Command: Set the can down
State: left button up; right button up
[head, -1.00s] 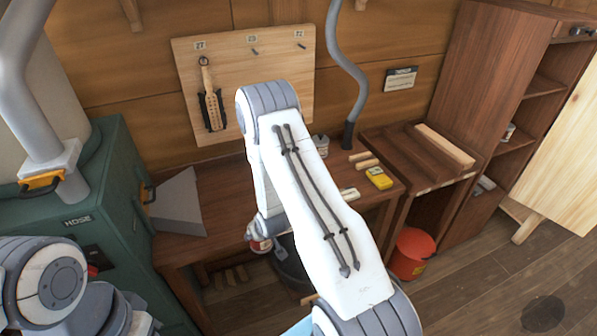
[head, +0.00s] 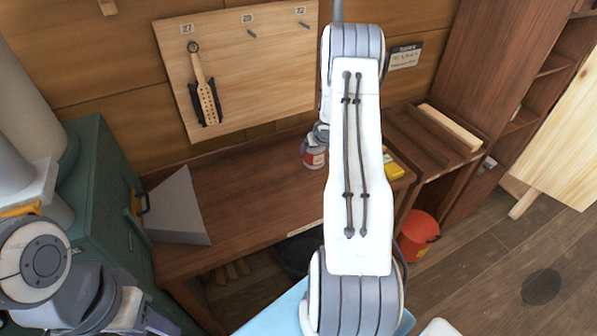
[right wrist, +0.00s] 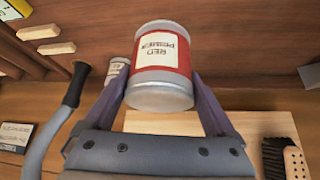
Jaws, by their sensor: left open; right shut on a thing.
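The can (head: 314,158) has a red band and a white label reading RED PRIMER. It is upright over the back of the wooden bench (head: 240,190), partly behind my right arm in the head view. In the right wrist view the can (right wrist: 162,85) appears upside down between the two fingers. My right gripper (head: 319,136) is shut on it; the fingers also show in the right wrist view (right wrist: 162,92). I cannot tell whether its base touches the bench. My left gripper (head: 155,319) is open, low at the left, away from the can, and only partly seen.
A second, pale container (right wrist: 117,68) stands beyond one finger, close to the held can. A hose (right wrist: 75,88) is also near. A yellow box (head: 393,171) lies at the bench's right. The bench's left half is clear beside a grey sheet (head: 178,210).

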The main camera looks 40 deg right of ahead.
jog(key=a+f+b, duration=0.1)
jog(key=a+b, duration=0.1)
jog(key=shift+w+f+b, duration=0.3)
jog(key=shift+f+b, duration=0.05)
jog(key=shift+f, duration=0.05)
jog(key=a+f+b, duration=0.3)
jog(key=b, duration=0.2)
jog(key=s+a+f+b, duration=0.1)
jog(key=a+f+b, duration=0.2)
jog(key=b, duration=0.3)
jog(key=s+a+f+b, duration=0.1)
jog(key=a+f+b, duration=0.2)
jog(key=b, duration=0.2)
jog(key=shift+a+f, duration=0.1)
jog(key=shift+f, duration=0.1)
jog(key=shift+r, duration=0.1)
